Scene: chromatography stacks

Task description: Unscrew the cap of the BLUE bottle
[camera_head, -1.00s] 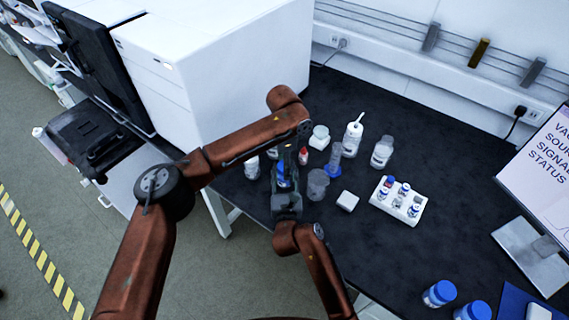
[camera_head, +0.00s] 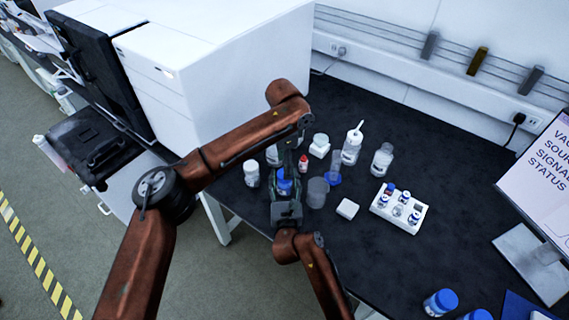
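A blue-capped bottle (camera_head: 285,187) shows between my two grippers at the front left of the black bench; most of its body is hidden. My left gripper (camera_head: 287,165) reaches down to it from the far side. Its fingers are dark and partly hidden, and I cannot tell whether they touch the cap. My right gripper (camera_head: 285,197) comes from the front, its dark fingers beside the bottle. I cannot tell whether either gripper is shut on it.
Close by stand a white-capped bottle (camera_head: 251,173), a small red-capped bottle (camera_head: 303,163), a clear beaker (camera_head: 317,192), a cylinder (camera_head: 334,172) and a wash bottle (camera_head: 351,148). A white vial rack (camera_head: 400,208) is to the right.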

